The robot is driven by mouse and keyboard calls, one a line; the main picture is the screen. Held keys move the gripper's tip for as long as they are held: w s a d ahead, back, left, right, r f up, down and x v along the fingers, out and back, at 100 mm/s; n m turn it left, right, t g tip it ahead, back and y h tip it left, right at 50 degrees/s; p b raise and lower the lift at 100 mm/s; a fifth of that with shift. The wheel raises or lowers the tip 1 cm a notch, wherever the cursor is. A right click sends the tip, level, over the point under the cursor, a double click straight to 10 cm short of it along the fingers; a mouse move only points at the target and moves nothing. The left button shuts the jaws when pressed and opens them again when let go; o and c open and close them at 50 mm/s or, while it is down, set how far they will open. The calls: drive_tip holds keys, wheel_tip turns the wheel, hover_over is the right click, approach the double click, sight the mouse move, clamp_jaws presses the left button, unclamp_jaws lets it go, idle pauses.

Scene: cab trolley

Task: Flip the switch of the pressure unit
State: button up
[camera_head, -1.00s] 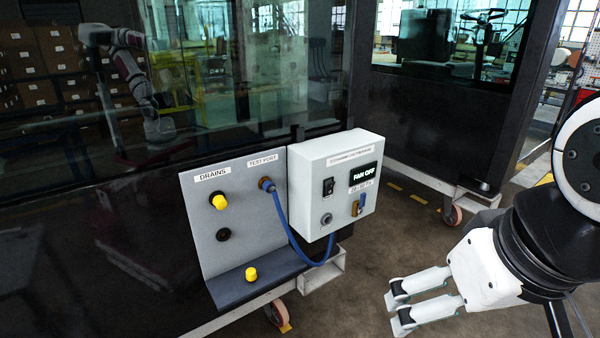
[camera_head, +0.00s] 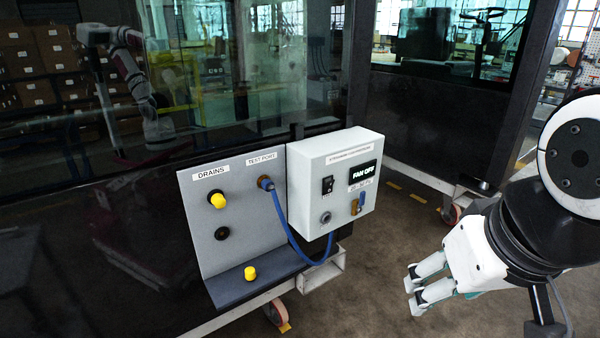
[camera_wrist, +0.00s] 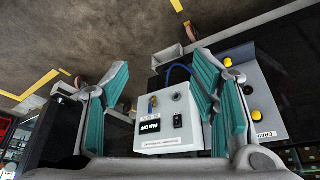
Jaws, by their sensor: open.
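The pressure unit (camera_head: 335,185) is a white box on the cab wall with a black rocker switch (camera_head: 328,185) on its front, left of a black display reading "FAN OFF". Below these are a round port and a blue-handled brass valve (camera_head: 358,203). In the wrist view the pressure unit (camera_wrist: 165,122) appears upside down between my fingers, with the switch (camera_wrist: 178,121) visible. My gripper (camera_head: 414,290) is open and empty, to the right of and below the box, apart from it. Its teal finger pads show in the wrist view (camera_wrist: 165,95).
A grey panel (camera_head: 240,230) left of the box carries yellow caps and a black port. A blue hose (camera_head: 290,232) loops from its test port to the box. Dark glazed cab walls stand behind. The floor between my gripper and the box is clear.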

drive_tip(key=w+d+f+m+t+b, duration=0.1)
drive_tip(key=w, duration=0.3)
drive_tip(key=w+d+f+m+t+h+b, duration=0.1)
drive_tip(key=w+d+b, duration=0.1)
drive_tip(key=w, duration=0.3)
drive_tip(key=w+d+f+m+t+b, duration=0.1)
drive_tip(key=w+f, duration=0.1)
drive_tip(key=w, duration=0.3)
drive_tip(key=shift+w+d+h+b, duration=0.15)
drive_tip(key=shift+d+h+b, duration=0.05)
drive_tip(key=shift+h+b, duration=0.15)
clamp_jaws()
drive_tip(key=w+d+f+m+t+b, duration=0.1)
drive_tip(key=w+f+t+b, duration=0.15)
drive_tip(key=w, duration=0.45)
drive_tip(key=w+d+f+m+t+b, duration=0.1)
drive_tip(key=w+f+t+b, duration=0.1)
drive_tip(key=w+b, duration=0.35)
drive_tip(key=w+a+f+m+t+y+b, duration=0.2)
drive_tip(key=w+f+t+y+b, duration=0.3)
drive_tip(key=w, duration=0.5)
wheel_tip(320, 180, down, 6)
drive_tip(key=s+m+t+y+b, duration=0.1)
drive_tip(key=m+t+y+b, duration=0.1)
drive_tip(key=m+y+b, duration=0.2)
drive_tip(key=shift+s+a+f+m+y+b, duration=0.15)
drive_tip(key=shift+s+a+m+y+b, duration=0.2)
drive_tip(key=shift+y+b, duration=1.35)
drive_tip(key=shift+y+p, duration=0.45)
